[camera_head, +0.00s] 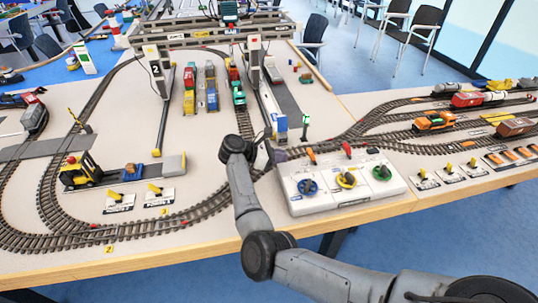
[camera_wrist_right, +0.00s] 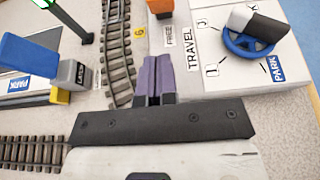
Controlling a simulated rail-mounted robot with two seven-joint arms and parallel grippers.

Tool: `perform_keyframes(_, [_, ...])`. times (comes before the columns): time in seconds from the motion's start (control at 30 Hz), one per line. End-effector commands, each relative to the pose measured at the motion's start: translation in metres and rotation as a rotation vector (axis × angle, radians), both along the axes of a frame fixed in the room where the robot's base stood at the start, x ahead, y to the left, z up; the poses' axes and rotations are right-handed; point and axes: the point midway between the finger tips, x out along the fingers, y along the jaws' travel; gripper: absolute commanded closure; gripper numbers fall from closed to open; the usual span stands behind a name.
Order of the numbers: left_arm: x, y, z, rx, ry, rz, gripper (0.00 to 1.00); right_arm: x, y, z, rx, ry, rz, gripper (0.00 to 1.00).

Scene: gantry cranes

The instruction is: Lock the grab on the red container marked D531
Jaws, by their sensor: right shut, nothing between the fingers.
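Small containers stand in rows under the gantry crane (camera_head: 215,35), among them a red one (camera_head: 233,74); no marking D531 is readable. The grab is not clearly distinguishable. The control box (camera_head: 340,205) carries blue (camera_head: 308,187), yellow (camera_head: 346,180) and green (camera_head: 381,173) wheels, with levers along its back edge. My right gripper (camera_head: 278,156) is just left of the box, over the table; in the wrist view its purple fingers (camera_wrist_right: 154,78) are shut and empty. My left gripper is out of view.
Train tracks (camera_head: 130,232) loop around the table's left and front. A yellow forklift (camera_head: 85,172) stands at left. Rail wagons and an orange locomotive (camera_head: 434,121) are at right. A green-topped post (camera_head: 305,125) rises behind the box.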

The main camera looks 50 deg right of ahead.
Motion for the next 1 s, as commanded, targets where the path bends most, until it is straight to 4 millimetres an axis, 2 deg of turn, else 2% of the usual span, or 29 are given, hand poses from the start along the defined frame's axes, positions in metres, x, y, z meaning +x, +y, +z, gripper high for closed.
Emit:
perform_keyframes(0.17, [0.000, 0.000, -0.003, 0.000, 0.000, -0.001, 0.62, -0.019, -0.023, -0.012, -0.002, 0.001, -0.001, 1.00])
perform_keyframes(0.4, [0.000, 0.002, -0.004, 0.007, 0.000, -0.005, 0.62, -0.033, -0.043, 0.001, -0.001, -0.001, 0.000, 1.00])
perform_keyframes(0.6, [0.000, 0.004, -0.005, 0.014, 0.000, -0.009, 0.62, -0.039, -0.050, 0.005, 0.000, 0.000, 0.001, 1.00])
perform_keyframes(1.0, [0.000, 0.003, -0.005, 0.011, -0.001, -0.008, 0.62, -0.039, -0.050, 0.006, 0.001, 0.000, 0.001, 1.00])
